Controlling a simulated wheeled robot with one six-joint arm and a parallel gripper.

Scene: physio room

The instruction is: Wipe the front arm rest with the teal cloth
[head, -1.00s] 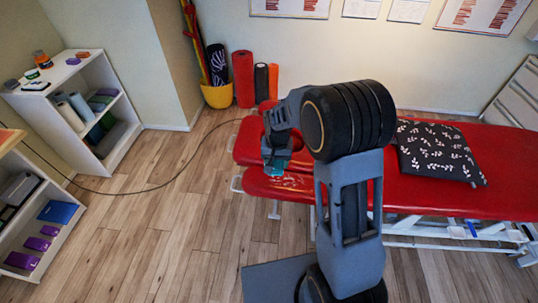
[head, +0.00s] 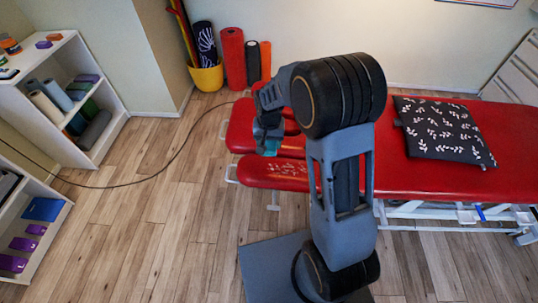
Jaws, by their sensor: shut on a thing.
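The front arm rest (head: 258,177) is the red pad at the near left end of the red treatment table (head: 440,180). Pale marks show on its top. My gripper (head: 268,139) is shut on the teal cloth (head: 271,148), of which only a small part shows below the fingers. The cloth is at the far edge of the front arm rest in the picture; I cannot tell whether it touches the pad. My arm hides the right part of the arm rest and part of the table.
A dark leaf-patterned pillow (head: 443,130) lies on the table. A yellow bucket (head: 206,77) and rolled mats (head: 233,58) stand by the wall. White shelves (head: 70,95) are at left. A cable (head: 150,184) crosses the floor. The floor left of the table is otherwise clear.

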